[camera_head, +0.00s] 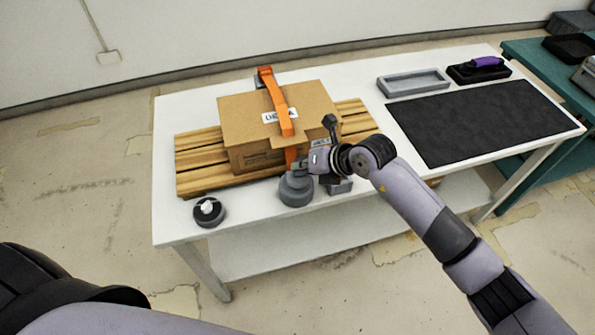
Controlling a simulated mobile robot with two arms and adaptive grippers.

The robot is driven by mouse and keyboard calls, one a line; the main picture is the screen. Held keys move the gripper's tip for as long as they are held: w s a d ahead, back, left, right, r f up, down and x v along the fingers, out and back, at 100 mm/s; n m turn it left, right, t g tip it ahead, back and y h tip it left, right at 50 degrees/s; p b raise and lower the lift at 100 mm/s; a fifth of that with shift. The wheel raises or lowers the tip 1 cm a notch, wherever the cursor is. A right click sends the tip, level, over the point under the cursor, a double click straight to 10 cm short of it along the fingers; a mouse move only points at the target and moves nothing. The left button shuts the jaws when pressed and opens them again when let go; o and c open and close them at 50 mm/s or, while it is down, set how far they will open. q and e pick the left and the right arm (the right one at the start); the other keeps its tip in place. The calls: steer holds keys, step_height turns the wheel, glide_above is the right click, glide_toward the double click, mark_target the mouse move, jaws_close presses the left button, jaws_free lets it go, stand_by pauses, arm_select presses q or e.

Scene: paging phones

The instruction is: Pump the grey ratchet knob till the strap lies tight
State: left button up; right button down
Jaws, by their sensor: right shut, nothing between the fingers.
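The grey ratchet knob (296,190) stands at the front edge of the white table, in front of the cardboard box. The orange strap (278,105) runs over the box (235,117) from back to front and comes down near the knob. Its back end stands up above the box's rear edge, and it seems to bulge off the box top. My right gripper (303,166) is shut and empty, just above and behind the knob; I cannot tell whether it touches it. My arm hides part of the box's right front. My left gripper is out of view.
The box rests on a wooden pallet (195,162) on the white table (170,215). A round dark container (209,212) stands at the front left. A black mat (480,120), a grey tray (413,83) and a purple-handled tool (485,62) lie to the right.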

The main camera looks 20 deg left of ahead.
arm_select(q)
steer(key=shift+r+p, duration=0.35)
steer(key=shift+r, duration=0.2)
arm_select(e)
steer(key=shift+r, duration=0.75)
step_height(320, 180, up, 5)
steer(key=p, duration=0.3)
steer(key=shift+p, duration=0.4)
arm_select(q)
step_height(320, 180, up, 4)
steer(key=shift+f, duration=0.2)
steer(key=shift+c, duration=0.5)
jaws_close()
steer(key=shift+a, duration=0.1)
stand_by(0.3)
